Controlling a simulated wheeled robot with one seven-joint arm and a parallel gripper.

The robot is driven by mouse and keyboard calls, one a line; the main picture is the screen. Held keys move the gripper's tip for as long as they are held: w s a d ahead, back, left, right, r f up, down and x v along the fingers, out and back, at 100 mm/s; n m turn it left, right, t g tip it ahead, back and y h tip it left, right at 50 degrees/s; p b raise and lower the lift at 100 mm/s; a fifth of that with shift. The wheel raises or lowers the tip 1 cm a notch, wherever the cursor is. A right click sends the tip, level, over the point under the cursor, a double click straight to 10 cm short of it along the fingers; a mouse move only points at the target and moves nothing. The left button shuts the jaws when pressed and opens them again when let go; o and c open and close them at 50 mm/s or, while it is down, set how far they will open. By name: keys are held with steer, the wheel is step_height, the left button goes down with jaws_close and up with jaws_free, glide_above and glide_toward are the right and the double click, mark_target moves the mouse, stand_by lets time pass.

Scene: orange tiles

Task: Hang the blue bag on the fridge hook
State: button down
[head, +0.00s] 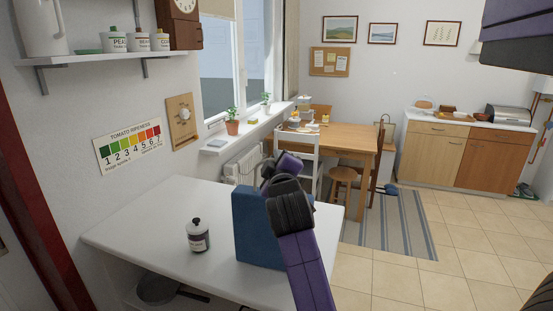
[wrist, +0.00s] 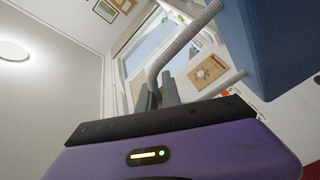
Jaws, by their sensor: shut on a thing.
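The blue bag (head: 251,228) hangs upright over the white table in the head view, partly behind my arm. Its side fills the upper right of the wrist view (wrist: 280,45). Its grey rope-like handle (wrist: 181,42) runs from the bag to the fingers of my gripper (wrist: 163,92), which are shut on it. In the head view the fingers are largely hidden by my own wrist. I cannot tell whether the bag's bottom touches the tabletop. Neither the fridge nor its hook shows in either view.
The white table (head: 150,245) carries a dark labelled jar (head: 198,236) left of the bag. A pan (head: 158,290) sits below the tabletop. A white chair (head: 308,150), a wooden table (head: 345,136) and a stool (head: 343,176) stand beyond.

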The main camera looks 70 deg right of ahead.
steer(key=shift+f, duration=0.25)
steer(key=c, duration=1.5)
jaws_free()
steer(key=shift+c, duration=0.2)
steer(key=b+v, duration=0.2)
steer(key=v, duration=0.5)
steer(key=shift+s+a+b, duration=0.25)
steer(key=shift+b, duration=0.05)
steer(key=shift+a, duration=0.1)
